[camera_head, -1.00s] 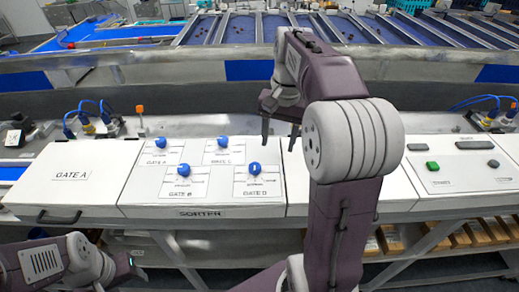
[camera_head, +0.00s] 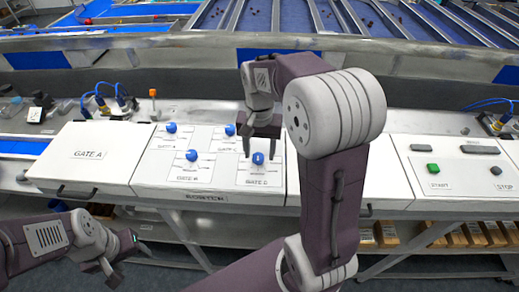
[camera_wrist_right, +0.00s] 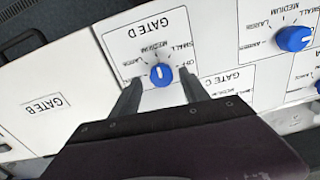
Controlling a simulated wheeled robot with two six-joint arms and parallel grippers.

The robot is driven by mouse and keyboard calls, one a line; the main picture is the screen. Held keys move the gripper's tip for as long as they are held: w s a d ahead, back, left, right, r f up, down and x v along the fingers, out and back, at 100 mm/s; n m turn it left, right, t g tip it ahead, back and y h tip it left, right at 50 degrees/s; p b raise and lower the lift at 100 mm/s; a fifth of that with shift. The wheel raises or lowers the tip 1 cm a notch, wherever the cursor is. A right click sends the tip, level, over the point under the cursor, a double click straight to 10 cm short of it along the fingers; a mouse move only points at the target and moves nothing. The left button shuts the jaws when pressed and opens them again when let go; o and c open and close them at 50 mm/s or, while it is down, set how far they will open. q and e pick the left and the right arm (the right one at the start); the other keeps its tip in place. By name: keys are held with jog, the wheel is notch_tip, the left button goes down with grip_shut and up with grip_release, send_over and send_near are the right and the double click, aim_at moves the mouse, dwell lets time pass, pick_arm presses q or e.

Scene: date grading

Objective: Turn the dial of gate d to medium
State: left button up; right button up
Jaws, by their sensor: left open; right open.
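The blue gate D dial (camera_head: 258,158) sits on the right front of the white sorter panel. In the right wrist view, the dial (camera_wrist_right: 161,75) has a white mark pointing roughly up, on the side of the MEDIUM and SMALL labels; I cannot tell its exact setting. My right gripper (camera_head: 262,148) is open at the dial. In the right wrist view, its fingers (camera_wrist_right: 159,88) stand either side of the dial with visible gaps, not closed on it. My left gripper (camera_head: 122,258) is open and empty, low at the left in front of the panel.
Other blue dials stand close by: one at front left (camera_head: 192,155), one at back left (camera_head: 171,128), and one at back right (camera_head: 230,130), beside my right gripper. A green start button (camera_head: 433,169) and dark stop button (camera_head: 496,170) are on the right panel.

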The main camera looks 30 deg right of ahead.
aim_at(258, 155)
jog(key=shift+w+a+f, duration=0.15)
jog(key=shift+a+f, duration=0.1)
jog(key=shift+f, duration=0.1)
jog(key=shift+d, duration=0.15)
grip_shut()
jog(key=shift+n, duration=0.4)
grip_release()
jog(key=shift+r, duration=0.5)
notch_tip(258, 155, up, 8)
jog(key=b, duration=0.1)
